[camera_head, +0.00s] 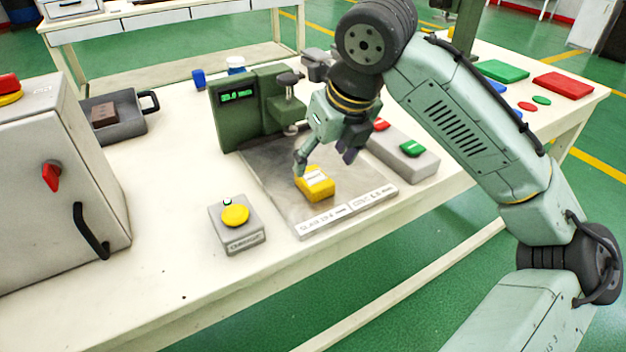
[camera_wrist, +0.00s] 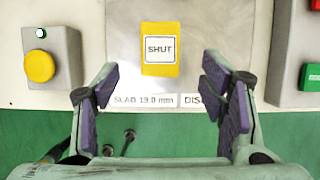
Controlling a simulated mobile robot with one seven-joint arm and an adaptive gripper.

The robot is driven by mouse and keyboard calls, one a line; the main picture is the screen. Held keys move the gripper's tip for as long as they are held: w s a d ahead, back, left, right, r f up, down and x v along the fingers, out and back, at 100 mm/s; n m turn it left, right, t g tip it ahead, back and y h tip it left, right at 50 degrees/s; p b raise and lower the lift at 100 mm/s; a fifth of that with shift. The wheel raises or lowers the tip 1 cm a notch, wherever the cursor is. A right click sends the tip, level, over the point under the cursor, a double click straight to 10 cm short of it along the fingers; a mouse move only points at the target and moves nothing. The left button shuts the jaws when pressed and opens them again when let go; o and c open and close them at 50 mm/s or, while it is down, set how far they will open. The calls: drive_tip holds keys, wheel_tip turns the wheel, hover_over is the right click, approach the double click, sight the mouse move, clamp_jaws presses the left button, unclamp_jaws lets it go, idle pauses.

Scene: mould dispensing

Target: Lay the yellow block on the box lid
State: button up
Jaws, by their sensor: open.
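The yellow block (camera_head: 318,193) lies on a grey metal plate (camera_head: 354,188) in front of a green press-like device. In the wrist view the block (camera_wrist: 160,70) is centred ahead of the fingers and bears a white label reading SHUT. My gripper (camera_head: 324,162) is just above the block in the head view, with its fingers on either side. The wrist view shows the gripper (camera_wrist: 160,82) open, with nothing between its purple pads. I cannot pick out a box lid for certain; a grey cabinet (camera_head: 50,175) with a red knob stands at the left.
The green device (camera_head: 230,125) with a lit display stands behind the plate. A grey box with a yellow button (camera_head: 235,215) is left of the plate; a grey switch box (camera_head: 412,150) is right. A dark tray (camera_head: 133,128) holds a brown block. The table front is clear.

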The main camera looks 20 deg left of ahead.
sight(315, 178)
drive_tip(key=x, duration=0.6)
drive_tip(key=shift+w+a+f+p, duration=0.1)
drive_tip(key=shift+a+f+p, duration=0.1)
drive_tip(key=shift+p, duration=0.2)
drive_tip(key=shift+r, duration=0.1)
drive_tip(key=shift+c, duration=0.2)
drive_tip(key=c, duration=1.2)
drive_tip(key=shift+r, duration=0.1)
